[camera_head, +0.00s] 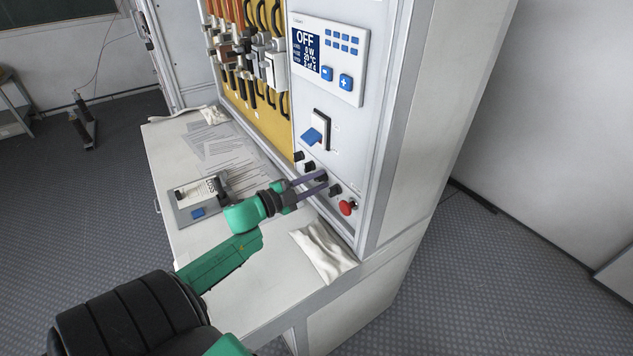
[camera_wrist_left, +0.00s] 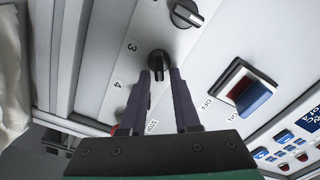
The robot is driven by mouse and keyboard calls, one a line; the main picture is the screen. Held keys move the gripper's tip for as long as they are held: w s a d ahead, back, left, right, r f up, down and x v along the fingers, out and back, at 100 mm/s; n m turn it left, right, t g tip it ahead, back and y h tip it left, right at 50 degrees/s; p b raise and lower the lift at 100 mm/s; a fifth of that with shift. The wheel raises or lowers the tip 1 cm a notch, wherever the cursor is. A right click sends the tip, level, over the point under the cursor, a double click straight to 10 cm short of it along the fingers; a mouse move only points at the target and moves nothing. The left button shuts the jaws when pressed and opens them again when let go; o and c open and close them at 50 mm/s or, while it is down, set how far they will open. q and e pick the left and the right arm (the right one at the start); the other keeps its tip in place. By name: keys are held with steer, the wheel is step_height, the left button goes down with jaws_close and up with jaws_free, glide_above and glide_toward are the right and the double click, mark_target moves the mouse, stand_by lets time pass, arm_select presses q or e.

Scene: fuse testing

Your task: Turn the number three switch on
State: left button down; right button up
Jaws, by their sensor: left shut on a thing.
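The number three switch (camera_wrist_left: 158,62) is a black rotary knob beside the printed "3" in the left wrist view. In the head view it sits in the slanting row of knobs low on the panel, partly hidden by my fingers. My left gripper (camera_wrist_left: 166,72) points at the panel with its two purple-grey fingertips at the sides of this knob, shut on it. In the head view, the left gripper (camera_head: 325,179) reaches the panel from the left. The knob's pointer angle is hard to read. My right gripper is not in view.
A red stop button (camera_head: 347,208) and another black knob (camera_head: 335,190) are close to the fingers. A blue rocker switch (camera_head: 312,136) is above, under a display (camera_head: 305,50) reading OFF. A tester box (camera_head: 197,201), papers and a white cloth (camera_head: 325,252) lie on the table.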

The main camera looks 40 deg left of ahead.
arm_select(q)
steer(key=shift+f+m, duration=0.15)
steer(key=shift+m, duration=0.25)
steer(key=c, duration=0.9)
jaws_free()
steer(key=shift+a, duration=0.1)
steer(key=b+v, duration=0.1)
steer(key=v, duration=1.3)
steer(key=shift+s, duration=0.3)
